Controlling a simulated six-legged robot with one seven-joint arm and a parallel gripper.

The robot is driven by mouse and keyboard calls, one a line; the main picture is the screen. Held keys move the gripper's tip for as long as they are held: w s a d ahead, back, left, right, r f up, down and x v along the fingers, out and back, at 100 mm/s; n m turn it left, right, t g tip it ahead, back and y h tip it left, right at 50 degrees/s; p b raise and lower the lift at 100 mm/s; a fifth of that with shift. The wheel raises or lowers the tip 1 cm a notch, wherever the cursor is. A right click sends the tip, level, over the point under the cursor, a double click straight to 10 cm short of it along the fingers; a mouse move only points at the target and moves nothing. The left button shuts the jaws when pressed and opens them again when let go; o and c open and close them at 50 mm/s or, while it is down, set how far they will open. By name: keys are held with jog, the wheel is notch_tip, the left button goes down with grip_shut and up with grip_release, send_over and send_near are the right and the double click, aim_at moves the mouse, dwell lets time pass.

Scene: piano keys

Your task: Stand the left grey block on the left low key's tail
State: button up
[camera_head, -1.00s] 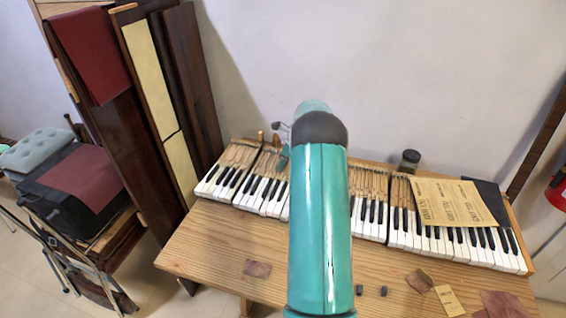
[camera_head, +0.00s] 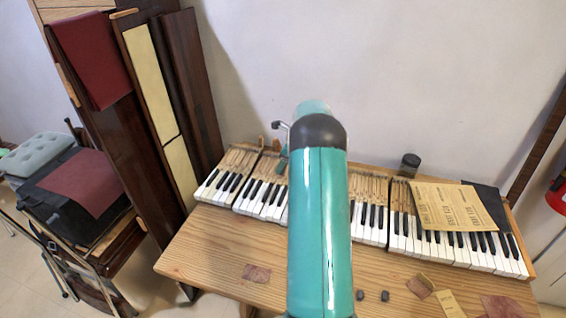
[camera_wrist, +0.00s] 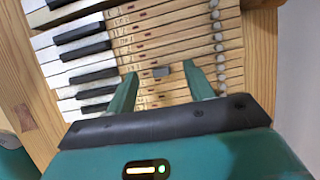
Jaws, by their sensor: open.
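A small grey block (camera_wrist: 161,72) rests on the bare wooden key tails (camera_wrist: 150,45) in the wrist view. My gripper (camera_wrist: 161,70) is open around it, one finger on each side, with visible gaps. Which tail bears the block, and whether that key is low, I cannot tell. In the head view my arm hides the block and most of the gripper. Two dark grey blocks (camera_head: 360,295) (camera_head: 385,296) sit on the table's front part, just right of my arm.
The piano keyboard (camera_head: 262,196) runs along the table (camera_head: 215,245). Printed sheets (camera_head: 450,207) cover part of its right side. A dark jar (camera_head: 410,163) stands behind the keys. Cloth scraps (camera_head: 257,273) lie in front. Tall dark panels (camera_head: 120,130) lean at the left.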

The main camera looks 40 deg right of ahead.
notch_tip(320, 180, up, 5)
dwell(0.8)
dwell(0.7)
